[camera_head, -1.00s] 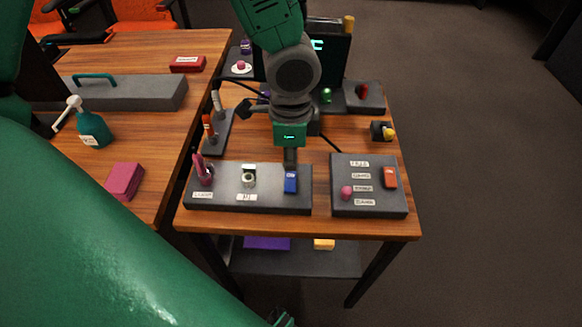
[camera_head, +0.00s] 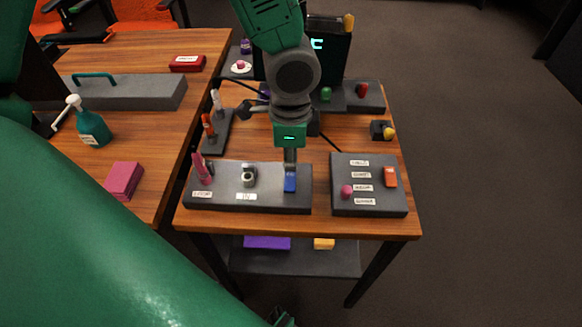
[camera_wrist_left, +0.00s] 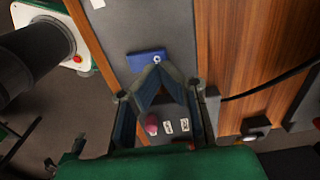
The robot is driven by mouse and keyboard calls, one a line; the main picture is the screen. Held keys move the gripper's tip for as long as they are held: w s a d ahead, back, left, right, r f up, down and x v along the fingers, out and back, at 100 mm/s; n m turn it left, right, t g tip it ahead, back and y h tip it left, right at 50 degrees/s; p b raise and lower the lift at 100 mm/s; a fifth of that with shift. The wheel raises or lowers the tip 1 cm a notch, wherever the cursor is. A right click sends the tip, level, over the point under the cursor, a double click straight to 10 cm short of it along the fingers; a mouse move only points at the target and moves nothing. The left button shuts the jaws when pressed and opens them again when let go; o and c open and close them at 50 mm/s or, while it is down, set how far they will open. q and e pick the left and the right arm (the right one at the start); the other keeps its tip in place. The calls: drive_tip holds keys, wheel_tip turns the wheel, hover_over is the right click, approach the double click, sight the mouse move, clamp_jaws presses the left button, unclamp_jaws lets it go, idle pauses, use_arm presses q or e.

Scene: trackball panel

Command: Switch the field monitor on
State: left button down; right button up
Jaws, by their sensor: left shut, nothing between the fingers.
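A blue rocker switch (camera_head: 290,182) sits at the right end of the long grey panel (camera_head: 222,190) at the table's front. It shows a small white round mark in the left wrist view (camera_wrist_left: 143,61). My left gripper (camera_head: 290,163) is shut and empty, pointing down at the switch's far end. In the left wrist view its fingertips (camera_wrist_left: 157,67) meet beside the switch; I cannot tell whether they touch. A black screen (camera_head: 330,50) with a cyan sign stands behind my arm, partly hidden; I cannot tell whether it is the field monitor. My right gripper is not seen.
The long panel also has a pink lever (camera_head: 202,168) and a grey knob (camera_head: 249,176). A second panel (camera_head: 370,204) to its right carries an orange switch (camera_head: 390,176) and a pink knob (camera_head: 346,191). A side table (camera_head: 150,150) stands at the left.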

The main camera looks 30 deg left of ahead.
sight(291, 174)
use_arm(q)
drive_tip(key=shift+f+b, duration=0.7)
drive_tip(key=shift+f, duration=0.5)
idle(0.4)
drive_tip(key=shift+r, duration=0.1)
wheel_tip(291, 174, up, 7)
drive_tip(key=p, duration=0.8)
idle(0.3)
